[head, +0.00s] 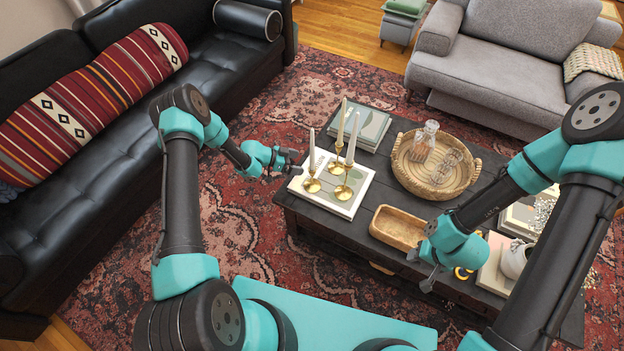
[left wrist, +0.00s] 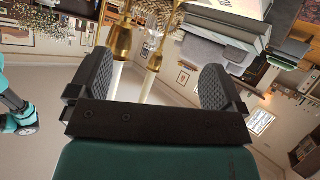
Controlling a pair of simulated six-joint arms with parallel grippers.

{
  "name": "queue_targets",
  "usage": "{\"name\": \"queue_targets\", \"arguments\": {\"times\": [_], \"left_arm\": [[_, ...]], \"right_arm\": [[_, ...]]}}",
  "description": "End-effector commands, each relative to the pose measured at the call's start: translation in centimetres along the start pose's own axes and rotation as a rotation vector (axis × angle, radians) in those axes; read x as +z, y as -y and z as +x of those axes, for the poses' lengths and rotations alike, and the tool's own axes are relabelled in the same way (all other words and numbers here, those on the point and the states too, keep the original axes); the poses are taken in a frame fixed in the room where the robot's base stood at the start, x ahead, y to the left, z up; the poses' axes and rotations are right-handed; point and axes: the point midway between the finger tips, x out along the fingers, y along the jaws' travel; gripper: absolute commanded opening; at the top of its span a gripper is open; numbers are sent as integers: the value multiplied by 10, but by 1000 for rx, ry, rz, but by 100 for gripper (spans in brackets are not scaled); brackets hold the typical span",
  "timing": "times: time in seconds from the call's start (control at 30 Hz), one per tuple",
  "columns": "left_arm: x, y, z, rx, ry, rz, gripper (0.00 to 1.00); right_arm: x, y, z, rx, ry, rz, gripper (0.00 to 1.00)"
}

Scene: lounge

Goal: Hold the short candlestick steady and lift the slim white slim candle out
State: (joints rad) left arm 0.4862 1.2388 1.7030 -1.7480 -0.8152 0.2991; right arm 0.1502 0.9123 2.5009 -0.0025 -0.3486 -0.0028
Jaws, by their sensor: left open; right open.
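Three brass candlesticks with slim pale candles stand upright on a white book or board on the dark table. The front candlestick (head: 343,192) holds another white candle (head: 351,140); the back one (head: 337,168) holds a cream candle (head: 341,122). My left gripper (head: 297,162) is open and empty, just left of the left candle. The left wrist view is upside down; brass stems (left wrist: 122,40) show beyond the open fingers (left wrist: 158,68). My right gripper (head: 420,270) is open, near the table's front edge.
A wooden bowl (head: 397,228) lies between my right gripper and the candlesticks. A round wicker tray (head: 474,176) with glassware is behind it. Books (head: 368,130) lie behind the candles.

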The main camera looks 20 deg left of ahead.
Motion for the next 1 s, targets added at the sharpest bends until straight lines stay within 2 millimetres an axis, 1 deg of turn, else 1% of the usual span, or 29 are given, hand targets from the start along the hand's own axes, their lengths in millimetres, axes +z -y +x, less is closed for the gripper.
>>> {"name": "queue_targets", "arguments": {"times": [0.27, 0.53, 0.7, 1.0], "left_arm": [[8, 6, -2, 139, 7, 181, 96], [29, 4, -10, 289, 55, 337, 96], [38, 2, -14, 337, 77, 380, 96], [39, 1, -15, 345, 81, 386, 96]], "right_arm": [[0, 0, 0, 0, 0, 0, 43], [0, 0, 0, 0, 0, 0, 43], [0, 0, 0, 0, 0, 0, 43], [0, 0, 0, 0, 0, 0, 43]]}}
